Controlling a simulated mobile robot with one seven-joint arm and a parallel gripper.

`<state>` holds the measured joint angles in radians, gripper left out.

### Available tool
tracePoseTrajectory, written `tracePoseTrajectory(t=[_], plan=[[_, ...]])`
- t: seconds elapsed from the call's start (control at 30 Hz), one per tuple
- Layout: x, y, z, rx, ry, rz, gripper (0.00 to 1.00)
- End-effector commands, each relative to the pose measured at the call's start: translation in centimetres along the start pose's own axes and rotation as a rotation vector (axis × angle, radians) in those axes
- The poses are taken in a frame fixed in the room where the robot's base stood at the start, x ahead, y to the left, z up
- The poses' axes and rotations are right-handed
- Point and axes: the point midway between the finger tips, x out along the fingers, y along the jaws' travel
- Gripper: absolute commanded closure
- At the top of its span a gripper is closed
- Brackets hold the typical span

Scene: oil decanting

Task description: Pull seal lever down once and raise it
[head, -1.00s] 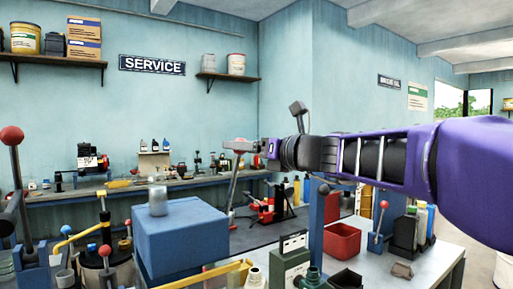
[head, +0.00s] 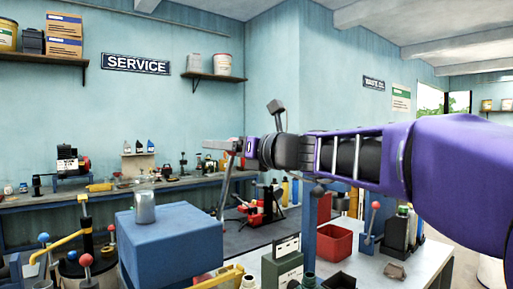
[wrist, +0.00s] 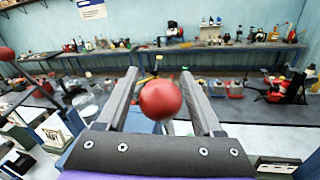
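My gripper (head: 222,145) reaches left at mid-height, above and behind the blue box. In the wrist view a red ball knob (wrist: 160,100) sits between its two grey fingers (wrist: 160,72). A narrow gap shows on each side of the ball, so the fingers look open around it and not clamped. In the head view a slanted grey rod (head: 227,190) runs down from the gripper and looks like the lever's shaft.
The blue box (head: 170,245) with a metal canister (head: 144,207) stands front left. Other ball-topped levers stand front left (head: 85,261) and right (head: 375,206). A red bin (head: 334,241) and a green-grey container (head: 282,268) are on the front table. A workbench (head: 60,205) runs along the wall.

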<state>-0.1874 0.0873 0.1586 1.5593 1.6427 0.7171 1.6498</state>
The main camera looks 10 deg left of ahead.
Motion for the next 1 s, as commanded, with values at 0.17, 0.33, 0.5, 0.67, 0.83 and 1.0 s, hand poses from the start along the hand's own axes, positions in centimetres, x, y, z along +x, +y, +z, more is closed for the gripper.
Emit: tracePoseTrajectory(t=[0.17,0.33,0.5,0.67,0.83,1.0], plan=[[0.0,0.0,0.0,0.0,0.0,0.0,0.67],[0.0,0.0,0.0,0.0,0.0,0.0,0.97],[0.01,0.0,0.0,0.0,0.0,0.0,1.0],[0.01,0.0,0.0,0.0,0.0,0.0,1.0],[0.01,0.0,0.01,0.0,0.0,0.0,1.0],[0.01,0.0,0.01,0.0,0.0,0.0,1.0]])
